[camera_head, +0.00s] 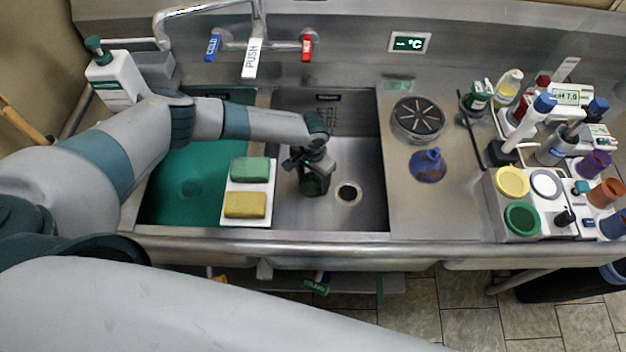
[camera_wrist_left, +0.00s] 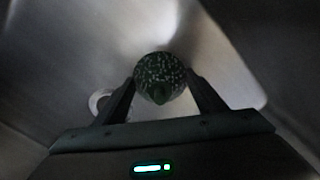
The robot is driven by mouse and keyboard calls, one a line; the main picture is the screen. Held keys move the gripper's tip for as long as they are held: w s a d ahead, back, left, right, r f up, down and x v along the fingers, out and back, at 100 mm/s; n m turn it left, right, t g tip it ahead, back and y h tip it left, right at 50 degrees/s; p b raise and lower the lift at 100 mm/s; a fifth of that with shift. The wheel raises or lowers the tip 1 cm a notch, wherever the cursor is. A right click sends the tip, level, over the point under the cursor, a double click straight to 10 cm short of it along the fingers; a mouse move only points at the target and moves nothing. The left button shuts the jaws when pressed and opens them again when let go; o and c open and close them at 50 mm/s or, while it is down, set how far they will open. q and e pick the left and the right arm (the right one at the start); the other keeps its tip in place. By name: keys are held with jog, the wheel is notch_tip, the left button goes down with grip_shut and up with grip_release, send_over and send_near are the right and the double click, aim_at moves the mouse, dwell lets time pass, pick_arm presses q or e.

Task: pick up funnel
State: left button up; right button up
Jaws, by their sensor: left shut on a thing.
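My left gripper (camera_head: 313,170) reaches down into the right sink basin and is shut on a dark green thing (camera_head: 314,185). In the left wrist view this dark green speckled thing (camera_wrist_left: 160,78) is rounded with a small pointed tip, and sits between the two fingers (camera_wrist_left: 160,95). I cannot tell for sure whether it is a funnel; its lower part is hidden. A blue funnel-shaped thing (camera_head: 428,166) stands on the steel counter right of the basin, apart from the gripper. My right gripper is not in view.
The basin (camera_head: 365,205) has a drain (camera_head: 348,193) just right of the gripper. A white tray (camera_head: 236,187) with green and yellow sponges lies to the left. A round strainer (camera_head: 418,117) is on the counter. Bottles and cups crowd the right. The faucet (camera_head: 258,25) is behind.

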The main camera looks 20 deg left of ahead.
aim_at(313, 174)
pick_arm(q)
jog(key=shift+r, duration=0.5)
notch_tip(313, 174, up, 7)
jog(key=shift+r+b, duration=0.2)
jog(key=shift+b, duration=0.75)
jog(key=shift+r, duration=0.8)
